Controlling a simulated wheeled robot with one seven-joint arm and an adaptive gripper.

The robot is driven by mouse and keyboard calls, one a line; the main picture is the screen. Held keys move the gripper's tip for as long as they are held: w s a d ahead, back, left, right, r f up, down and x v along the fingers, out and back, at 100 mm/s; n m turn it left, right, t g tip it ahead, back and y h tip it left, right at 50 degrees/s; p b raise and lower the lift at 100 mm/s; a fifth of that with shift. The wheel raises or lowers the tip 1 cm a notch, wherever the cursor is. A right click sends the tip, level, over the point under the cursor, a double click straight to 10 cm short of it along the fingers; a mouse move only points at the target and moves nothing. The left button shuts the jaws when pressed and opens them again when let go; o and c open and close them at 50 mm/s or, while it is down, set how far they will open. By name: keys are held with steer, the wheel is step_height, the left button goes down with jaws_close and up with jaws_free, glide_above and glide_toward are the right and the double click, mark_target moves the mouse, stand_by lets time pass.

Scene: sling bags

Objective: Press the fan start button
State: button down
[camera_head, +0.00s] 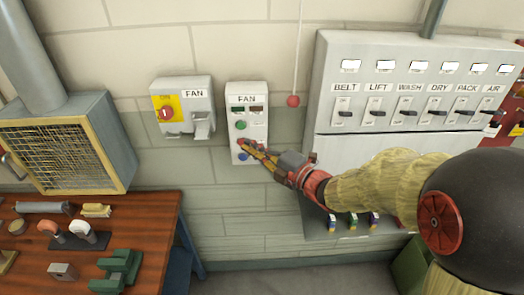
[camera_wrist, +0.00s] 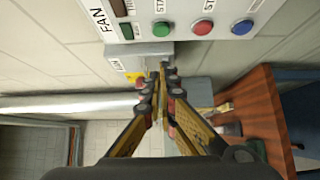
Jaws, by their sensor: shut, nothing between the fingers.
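The FAN button box (camera_head: 262,125) is a pale panel on the wall, with a green button (camera_head: 241,125) above a red one (camera_head: 240,142) and a blue one (camera_head: 243,156). The wrist view shows the green (camera_wrist: 160,28), red (camera_wrist: 202,27) and blue (camera_wrist: 242,27) buttons in a row; the lettering by the green one starts with "STA". My gripper (camera_head: 246,144) is shut and empty. In the wrist view the tips (camera_wrist: 161,72) are apart from the green button in the picture; contact cannot be told.
A FAN switch box (camera_head: 198,88) with a red knob on yellow is left of the panel. A cord with a red ball (camera_head: 293,100) hangs to its right. A large switch cabinet (camera_head: 320,90) stands further right. A wooden bench (camera_head: 140,215) with tools is at lower left.

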mark_target(244, 132)
steer(key=w, duration=0.2)
steer(key=w+a, duration=0.1)
steer(key=w, duration=0.1)
steer(key=w+a, duration=0.1)
steer(key=w, duration=0.1)
steer(key=shift+w+a, duration=0.15)
steer(key=shift+w, duration=0.2)
